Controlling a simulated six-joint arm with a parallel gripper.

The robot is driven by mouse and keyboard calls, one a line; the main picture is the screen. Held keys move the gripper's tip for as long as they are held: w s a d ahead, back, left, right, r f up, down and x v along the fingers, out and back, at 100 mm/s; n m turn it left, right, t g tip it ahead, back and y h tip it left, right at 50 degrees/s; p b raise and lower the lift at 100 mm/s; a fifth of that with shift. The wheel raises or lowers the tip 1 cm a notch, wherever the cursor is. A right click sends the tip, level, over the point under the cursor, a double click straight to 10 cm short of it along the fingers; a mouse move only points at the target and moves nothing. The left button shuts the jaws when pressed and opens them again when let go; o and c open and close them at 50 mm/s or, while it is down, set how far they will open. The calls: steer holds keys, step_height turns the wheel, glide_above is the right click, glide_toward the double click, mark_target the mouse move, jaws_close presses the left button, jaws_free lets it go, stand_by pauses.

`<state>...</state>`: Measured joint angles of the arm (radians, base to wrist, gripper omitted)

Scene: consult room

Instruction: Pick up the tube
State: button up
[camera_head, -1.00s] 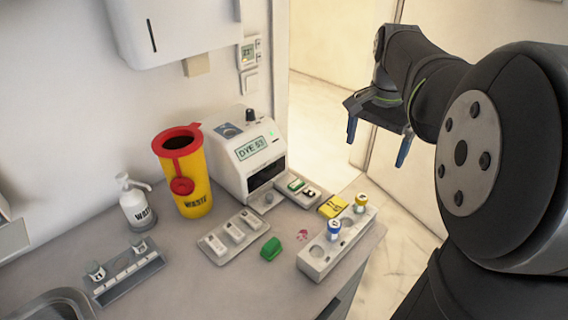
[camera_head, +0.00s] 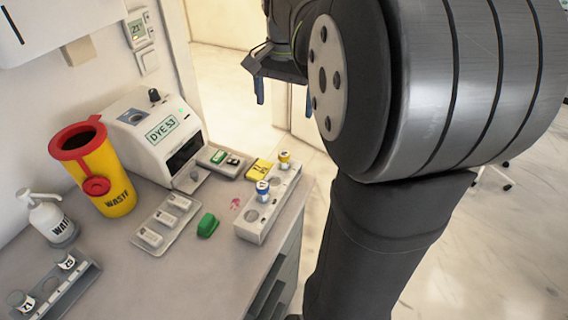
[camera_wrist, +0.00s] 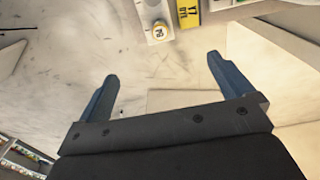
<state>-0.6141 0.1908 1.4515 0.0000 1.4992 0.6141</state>
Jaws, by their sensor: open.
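Two capped tubes stand upright in a pale rack (camera_head: 251,231) near the counter's right edge. One tube has a blue cap (camera_head: 263,188), the other a yellow cap (camera_head: 284,158). In the wrist view the yellow-capped tube (camera_wrist: 160,31) and part of the rack (camera_wrist: 151,12) show at the top, beyond the fingertips. My gripper (camera_head: 284,96) is open and empty, above and behind the rack in the head view. Its two blue fingers also show apart in the wrist view (camera_wrist: 163,70), with floor between them.
A dye machine (camera_head: 151,133), a yellow waste bin (camera_head: 106,181) and a pump bottle (camera_head: 48,218) stand at the back. A slide tray (camera_head: 166,222), a green block (camera_head: 207,225) and a yellow box (camera_head: 259,169) lie near the rack. A vial holder (camera_head: 75,284) is front left.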

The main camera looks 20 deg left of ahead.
steer(key=c, duration=0.9)
steer(key=shift+o, duration=0.2)
steer(key=m, duration=2)
glide_toward(284, 153)
steer(key=f, duration=0.5)
steer(key=shift+w+f, duration=0.2)
steer(key=shift+s+f, duration=0.2)
steer(key=shift+f, duration=2.5)
